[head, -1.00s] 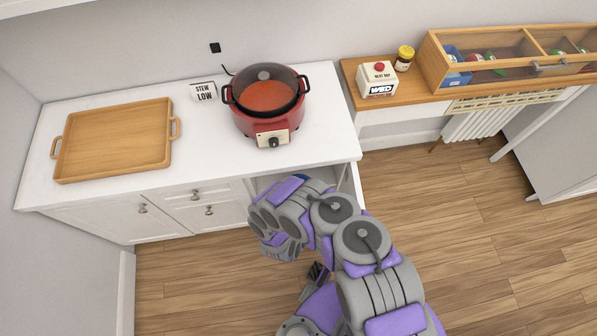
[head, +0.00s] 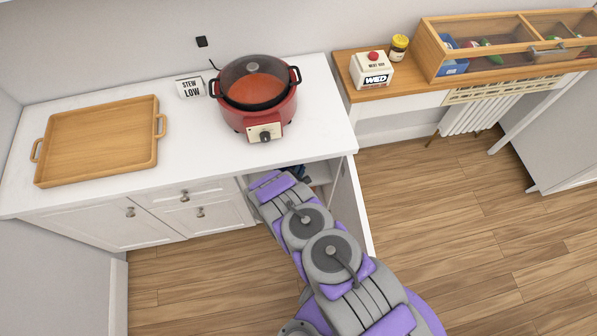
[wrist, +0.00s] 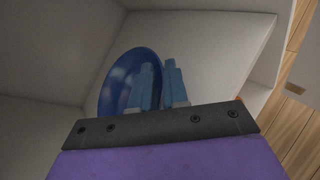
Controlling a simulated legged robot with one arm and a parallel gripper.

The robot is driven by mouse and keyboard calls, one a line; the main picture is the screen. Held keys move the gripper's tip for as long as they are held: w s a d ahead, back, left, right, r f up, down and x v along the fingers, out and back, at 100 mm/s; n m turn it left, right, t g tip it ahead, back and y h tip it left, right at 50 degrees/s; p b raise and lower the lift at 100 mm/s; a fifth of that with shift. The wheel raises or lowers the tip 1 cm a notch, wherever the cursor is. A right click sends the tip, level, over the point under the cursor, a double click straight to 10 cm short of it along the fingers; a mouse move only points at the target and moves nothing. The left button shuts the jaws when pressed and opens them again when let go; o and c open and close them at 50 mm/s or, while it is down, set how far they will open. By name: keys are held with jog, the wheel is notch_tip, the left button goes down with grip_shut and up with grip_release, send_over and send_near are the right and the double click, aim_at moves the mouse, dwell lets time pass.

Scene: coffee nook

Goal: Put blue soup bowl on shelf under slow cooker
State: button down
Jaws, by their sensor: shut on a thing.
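The red slow cooker (head: 256,100) stands on the white counter, with a lid and orange contents. Below it is an open cabinet compartment (head: 322,172), and my arm reaches into it. In the wrist view, the blue soup bowl (wrist: 118,82) is tilted on edge, inside the pale compartment. My gripper (wrist: 160,75) is shut on the bowl's right-hand rim. In the head view the gripper is mostly hidden by my arm and the counter. I cannot tell whether the bowl touches the shelf surface (wrist: 215,50).
The open cabinet door (head: 352,205) stands to the right of my arm. A wooden tray (head: 100,140) and a "STEW LOW" sign (head: 190,87) are on the counter. The floor at right is clear.

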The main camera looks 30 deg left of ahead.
jog(key=shift+f, duration=0.55)
jog(key=c, duration=1.1)
grip_release()
jog(key=shift+r, duration=0.1)
jog(key=p+v, duration=0.3)
jog(key=v, duration=0.9)
